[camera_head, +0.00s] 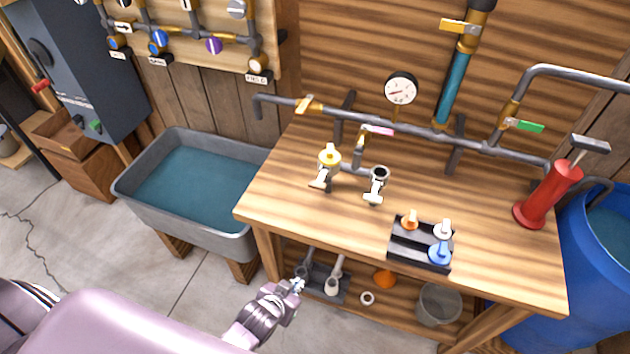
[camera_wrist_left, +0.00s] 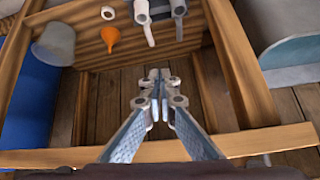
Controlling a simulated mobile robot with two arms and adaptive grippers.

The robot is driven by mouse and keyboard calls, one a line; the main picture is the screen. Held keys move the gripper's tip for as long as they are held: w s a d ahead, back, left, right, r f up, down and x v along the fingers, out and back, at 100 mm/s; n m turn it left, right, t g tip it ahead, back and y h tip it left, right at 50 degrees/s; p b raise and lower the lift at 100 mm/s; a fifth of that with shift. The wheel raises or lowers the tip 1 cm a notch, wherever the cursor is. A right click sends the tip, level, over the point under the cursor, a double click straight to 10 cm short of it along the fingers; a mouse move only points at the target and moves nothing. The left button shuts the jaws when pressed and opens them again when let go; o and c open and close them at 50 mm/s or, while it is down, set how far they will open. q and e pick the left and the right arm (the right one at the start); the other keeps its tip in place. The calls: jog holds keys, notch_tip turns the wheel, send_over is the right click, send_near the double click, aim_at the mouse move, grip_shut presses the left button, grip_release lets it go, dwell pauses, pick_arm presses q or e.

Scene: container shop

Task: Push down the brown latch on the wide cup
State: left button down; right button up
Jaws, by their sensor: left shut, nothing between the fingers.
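On the workbench, two short upright pipe fittings stand side by side. One has a yellow top and a pale, tan-looking lever (camera_head: 321,181); the other is an open grey cup (camera_head: 379,174) with a whitish lever (camera_head: 373,197). I cannot make out for sure a brown latch or which cup is the wide one. My left gripper (camera_head: 298,285) is shut and empty, low in front of the bench, below its top and apart from the fittings. In the left wrist view its fingertips (camera_wrist_left: 158,75) meet over the floorboards beside the lower shelf. My right gripper is not in view.
The wooden bench (camera_head: 290,195) carries a black holder (camera_head: 405,255) with coloured plugs and a red pump (camera_head: 548,195). Pipes and a gauge (camera_head: 400,88) run behind. A water trough (camera_head: 125,192) stands left, a blue barrel (camera_head: 600,290) right. The lower shelf holds a bucket (camera_head: 438,305) and funnel (camera_head: 385,279).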

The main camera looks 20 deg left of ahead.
pick_arm(q)
jog(key=w+r+t+p, duration=0.1)
jog(key=w+r+t, duration=0.1)
jog(key=r, duration=1.5)
jog(key=w+r+n+t+p, duration=0.1)
jog(key=w+r+t, duration=0.2)
jog(key=r, duration=1.4)
jog(key=shift+w+n+t, duration=0.3)
jog(key=shift+w, duration=0.5)
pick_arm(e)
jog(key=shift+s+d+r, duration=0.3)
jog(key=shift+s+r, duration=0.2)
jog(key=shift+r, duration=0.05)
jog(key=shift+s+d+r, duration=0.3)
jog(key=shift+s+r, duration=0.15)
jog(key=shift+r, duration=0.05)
pick_arm(q)
jog(key=shift+w+a, duration=0.1)
jog(key=p, duration=0.3)
send_over(321, 179)
jog(key=s, duration=0.4)
notch_tip(321, 179, down, 4)
jog(key=r, duration=0.1)
jog(key=f, duration=0.4)
jog(key=shift+s+a+f, duration=0.1)
jog(key=shift+s+f, duration=0.1)
jog(key=shift+f, duration=0.15)
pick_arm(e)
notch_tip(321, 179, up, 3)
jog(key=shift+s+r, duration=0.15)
